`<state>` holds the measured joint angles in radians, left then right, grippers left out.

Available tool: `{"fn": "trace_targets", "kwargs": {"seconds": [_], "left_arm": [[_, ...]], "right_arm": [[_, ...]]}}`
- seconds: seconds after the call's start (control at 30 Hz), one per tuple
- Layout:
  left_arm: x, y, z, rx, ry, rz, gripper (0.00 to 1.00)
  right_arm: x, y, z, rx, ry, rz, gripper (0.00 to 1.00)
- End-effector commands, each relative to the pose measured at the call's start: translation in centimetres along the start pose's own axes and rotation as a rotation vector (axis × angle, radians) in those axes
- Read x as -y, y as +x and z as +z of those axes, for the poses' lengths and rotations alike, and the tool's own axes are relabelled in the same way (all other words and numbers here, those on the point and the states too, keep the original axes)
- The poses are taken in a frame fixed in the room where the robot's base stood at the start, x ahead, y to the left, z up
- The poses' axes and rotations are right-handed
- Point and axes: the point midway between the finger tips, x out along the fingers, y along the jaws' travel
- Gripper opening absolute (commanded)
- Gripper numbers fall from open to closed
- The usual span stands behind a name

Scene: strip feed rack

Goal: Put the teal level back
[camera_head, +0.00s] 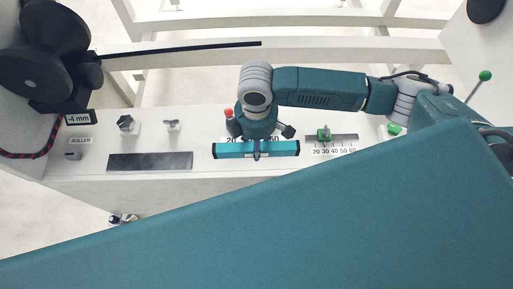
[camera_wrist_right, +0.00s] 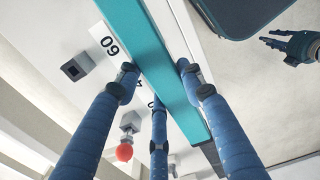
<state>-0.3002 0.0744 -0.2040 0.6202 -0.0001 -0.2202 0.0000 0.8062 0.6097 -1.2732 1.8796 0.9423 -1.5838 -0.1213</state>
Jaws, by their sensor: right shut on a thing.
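The teal level (camera_head: 230,151) is a long bright teal bar with dark ends. In the head view it lies across the front of the white rack (camera_head: 200,181), below my right arm. My right gripper (camera_head: 257,152) is shut on it near its middle. In the right wrist view the blue fingers of my right gripper (camera_wrist_right: 158,85) stand on both sides of the level (camera_wrist_right: 150,62). I cannot tell whether the level touches the rack. My left gripper (camera_wrist_right: 286,45) shows only at the right edge of the wrist view, empty with its fingers spread.
A dark grey strip (camera_head: 150,161) lies on the rack left of the level. A green slider (camera_head: 324,134) with another scale is to the right. A "-4 mm" display (camera_head: 80,118) is at left.

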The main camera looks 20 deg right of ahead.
Motion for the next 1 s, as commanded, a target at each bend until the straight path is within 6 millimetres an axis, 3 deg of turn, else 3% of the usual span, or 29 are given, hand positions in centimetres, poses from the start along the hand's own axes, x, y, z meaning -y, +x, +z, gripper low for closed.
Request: {"fn": "trace_targets", "kwargs": {"seconds": [0.2,0.57,0.6,0.7,1.0], "left_arm": [[0.0,0.0,0.0,0.000,0.000,0.000,0.31],[0.6,0.0,0.1,0.001,-0.002,-0.007,0.31],[0.6,0.0,0.1,0.001,-0.003,-0.007,0.31],[0.7,0.0,0.1,0.001,-0.003,-0.008,0.31],[0.7,0.0,0.1,0.001,-0.003,-0.008,0.31]], "right_arm": [[0.1,3.2,0.1,0.003,0.000,-0.002,0.02],[0.0,3.7,0.0,0.000,0.000,-0.001,0.02],[0.0,3.8,0.1,0.001,0.000,-0.001,0.40],[0.0,3.8,0.1,0.001,0.000,-0.001,0.57],[0.0,3.6,0.1,0.001,-0.001,0.000,0.57]]}}
